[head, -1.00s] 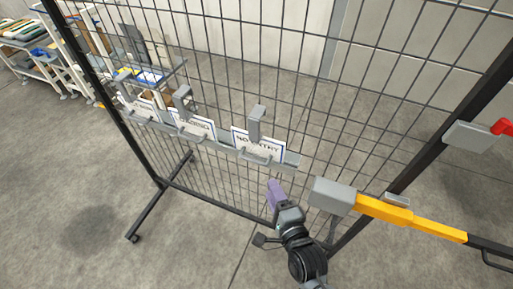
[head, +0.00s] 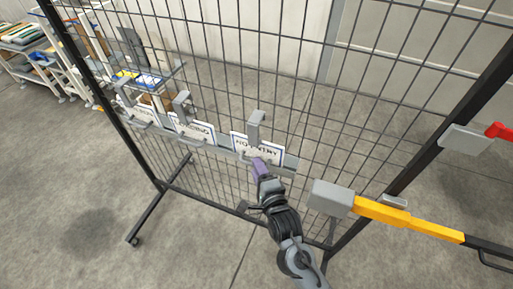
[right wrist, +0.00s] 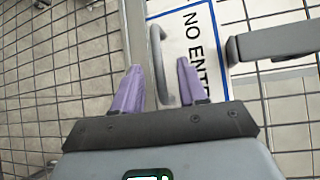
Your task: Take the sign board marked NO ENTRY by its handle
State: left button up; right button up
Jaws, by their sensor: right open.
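The NO ENTRY sign board (head: 272,153), white with a blue border, sits on the grey rail of the mesh panel, under a grey clip (head: 255,128). It also fills the upper middle of the right wrist view (right wrist: 182,42). Its grey bar handle (right wrist: 158,62) reaches down between the fingertips in that view. My right gripper (head: 257,166) has purple fingers and is at the sign's lower edge. In the right wrist view it is open (right wrist: 160,78), with one finger on each side of the handle and visible gaps. My left gripper is not in view.
Two other sign boards (head: 197,130) hang to the left on the same rail. The black-framed mesh panel (head: 300,70) stands behind the signs. Shelves stand far left.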

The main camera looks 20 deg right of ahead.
grip_shut()
dwell(1.5)
